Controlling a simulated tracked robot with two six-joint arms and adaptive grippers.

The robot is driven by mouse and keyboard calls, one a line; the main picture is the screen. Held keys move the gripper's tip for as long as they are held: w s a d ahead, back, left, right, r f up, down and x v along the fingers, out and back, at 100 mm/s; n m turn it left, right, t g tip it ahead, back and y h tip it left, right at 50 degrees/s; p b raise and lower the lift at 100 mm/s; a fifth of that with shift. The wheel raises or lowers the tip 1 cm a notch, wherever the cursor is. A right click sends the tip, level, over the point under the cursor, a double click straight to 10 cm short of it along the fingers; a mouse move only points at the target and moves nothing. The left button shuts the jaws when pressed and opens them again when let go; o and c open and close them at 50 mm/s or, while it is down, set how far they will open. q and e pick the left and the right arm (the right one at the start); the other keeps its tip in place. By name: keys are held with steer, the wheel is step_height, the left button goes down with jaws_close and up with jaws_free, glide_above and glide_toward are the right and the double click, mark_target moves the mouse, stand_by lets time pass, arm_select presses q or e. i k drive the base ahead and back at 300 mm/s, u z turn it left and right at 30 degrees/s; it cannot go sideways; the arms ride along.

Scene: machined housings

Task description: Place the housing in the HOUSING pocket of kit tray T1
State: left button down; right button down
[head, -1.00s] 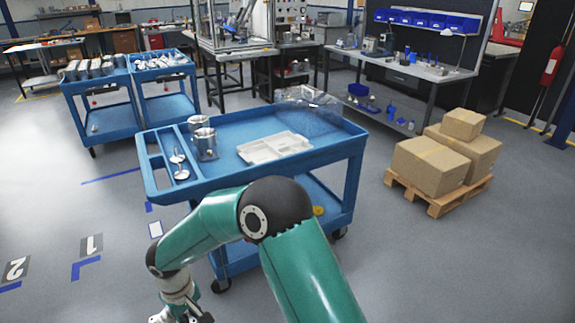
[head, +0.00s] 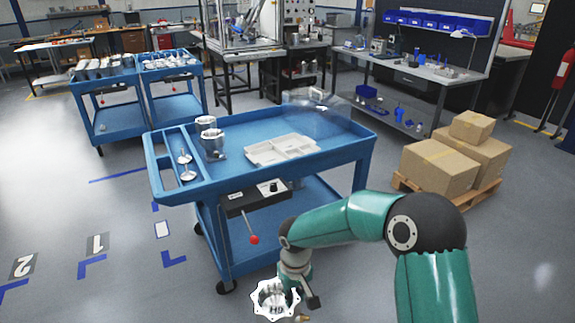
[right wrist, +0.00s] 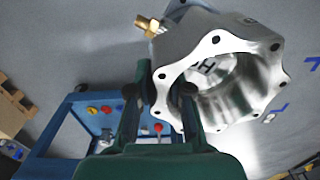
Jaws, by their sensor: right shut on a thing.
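The housing (head: 263,301) is a silver machined ring with a scalloped, drilled white flange and a deep bore. My right gripper (head: 297,291) is shut on it, low in front of the blue cart and above the floor. In the right wrist view the jaws (right wrist: 160,98) grip the wall of the housing (right wrist: 236,80), and a brass fitting (right wrist: 148,27) sticks out of its side. The white kit tray (head: 283,150) lies on the cart top, with shallow compartments; its labels are too small to read. My left gripper is not in view.
The blue cart (head: 352,152) also carries two silver cylindrical parts (head: 213,146) and two small stemmed parts (head: 186,170) in its left trough. A clear bin (head: 318,108) stands behind the tray. A control box with a red knob (head: 254,239) hangs at the cart's front. Boxes stand right.

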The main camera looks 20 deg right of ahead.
mark_target(271, 161)
steer(key=z, duration=0.15)
steer(key=i, duration=1)
steer(key=u, duration=0.1)
